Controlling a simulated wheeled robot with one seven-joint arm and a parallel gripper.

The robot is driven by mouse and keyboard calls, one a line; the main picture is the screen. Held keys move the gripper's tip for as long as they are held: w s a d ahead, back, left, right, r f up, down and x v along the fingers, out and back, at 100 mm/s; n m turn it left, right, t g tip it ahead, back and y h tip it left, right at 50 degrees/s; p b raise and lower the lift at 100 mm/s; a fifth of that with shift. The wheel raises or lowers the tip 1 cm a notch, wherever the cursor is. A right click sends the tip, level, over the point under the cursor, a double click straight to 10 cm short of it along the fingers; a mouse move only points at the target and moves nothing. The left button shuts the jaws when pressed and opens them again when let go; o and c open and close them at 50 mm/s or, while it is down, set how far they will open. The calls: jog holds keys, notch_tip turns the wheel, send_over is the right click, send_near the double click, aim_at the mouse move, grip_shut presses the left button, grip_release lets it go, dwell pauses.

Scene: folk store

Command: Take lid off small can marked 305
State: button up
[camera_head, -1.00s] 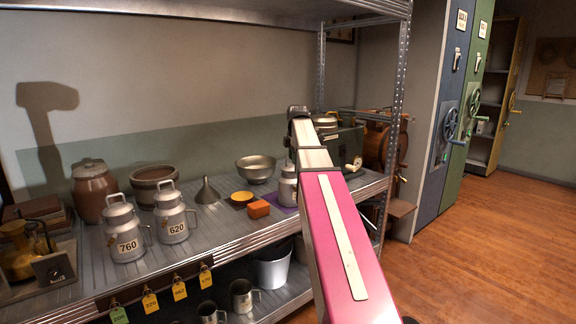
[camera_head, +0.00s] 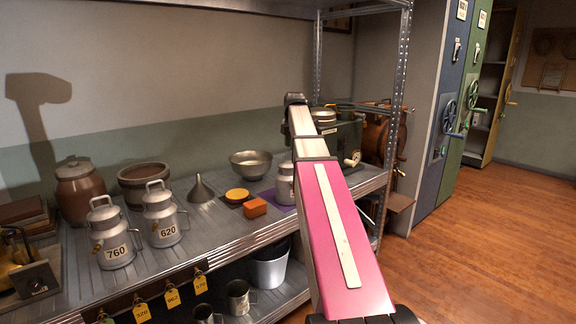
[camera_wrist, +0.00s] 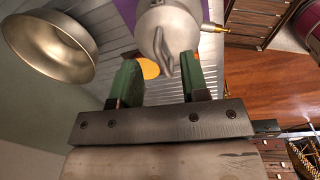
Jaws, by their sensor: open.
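A small grey metal can (camera_head: 285,184) stands on the shelf's purple mat, partly hidden behind my arm. Its number does not show. In the wrist view the can (camera_wrist: 168,22) is seen from above, with an upright handle fin on its lid (camera_wrist: 162,52). My gripper (camera_wrist: 158,62) has two green fingers, open and empty, one on each side of the line to the lid handle. I cannot tell whether they touch it. In the head view my arm hides the gripper.
Cans marked 760 (camera_head: 115,236) and 620 (camera_head: 163,218) stand at left. A funnel (camera_head: 201,189), metal bowl (camera_head: 251,164), yellow disc (camera_head: 237,194) and orange block (camera_head: 255,207) are near the small can. A green machine (camera_head: 345,140) stands at right.

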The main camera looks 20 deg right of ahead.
jog(key=shift+w+d+f, duration=0.15)
jog(key=shift+w+f, duration=0.05)
jog(key=shift+f, duration=1)
jog(key=shift+w+d+f, duration=0.1)
jog(key=shift+w+f, duration=0.05)
jog(key=shift+f, duration=1)
grip_shut()
